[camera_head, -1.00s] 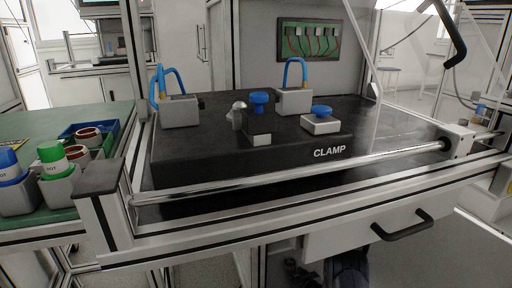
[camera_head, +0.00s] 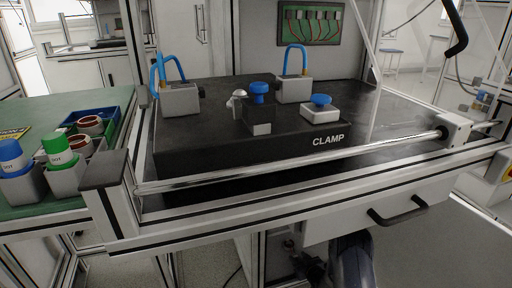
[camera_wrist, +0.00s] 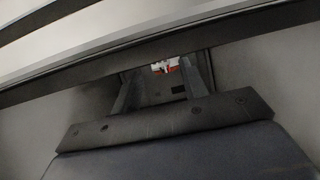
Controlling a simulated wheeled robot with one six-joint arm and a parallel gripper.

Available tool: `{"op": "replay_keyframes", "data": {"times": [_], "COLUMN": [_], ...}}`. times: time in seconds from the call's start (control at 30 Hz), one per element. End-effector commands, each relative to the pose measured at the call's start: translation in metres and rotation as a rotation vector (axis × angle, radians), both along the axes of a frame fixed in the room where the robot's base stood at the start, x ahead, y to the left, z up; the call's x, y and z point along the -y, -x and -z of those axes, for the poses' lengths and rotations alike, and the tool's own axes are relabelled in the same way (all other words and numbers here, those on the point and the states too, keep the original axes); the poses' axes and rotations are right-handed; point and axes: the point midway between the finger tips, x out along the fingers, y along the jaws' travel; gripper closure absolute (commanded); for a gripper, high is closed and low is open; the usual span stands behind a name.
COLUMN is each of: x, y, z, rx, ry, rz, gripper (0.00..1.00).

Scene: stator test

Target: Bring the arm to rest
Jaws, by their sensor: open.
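My gripper (camera_wrist: 167,74) shows in the wrist view as two dark fingers standing apart, with nothing seen held between them. The dark bracket and the rounded grey part below it are mine. A dark beam crosses in front of or beyond the fingertips; I cannot tell how near it is. In the head view, part of my arm (camera_head: 352,262) shows at the bottom, low in front of the bench and below the drawer. The gripper itself does not show there.
A black clamp block (camera_head: 215,152) with blue knobs stands on the framed bench, behind a metal rail (camera_head: 290,171). A drawer with a black handle (camera_head: 398,211) is at the front. Left, a green table (camera_head: 65,208) holds cups and a blue bin (camera_head: 117,123). Floor is free at lower right.

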Motion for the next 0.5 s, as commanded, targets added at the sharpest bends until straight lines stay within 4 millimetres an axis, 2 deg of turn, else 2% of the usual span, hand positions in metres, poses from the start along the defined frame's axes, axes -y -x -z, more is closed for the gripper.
{"op": "replay_keyframes", "data": {"times": [0.03, 0.2, 0.5], "x": [-0.005, -0.015, -0.014], "y": [-0.008, -0.031, -0.029], "z": [0.007, 0.015, 0.011], "rx": [0.002, 0.001, -0.001], "ry": [0.000, 0.001, 0.000], "rz": [-0.001, 0.001, 0.001], "gripper": [0.58, 0.58, 0.58]}}
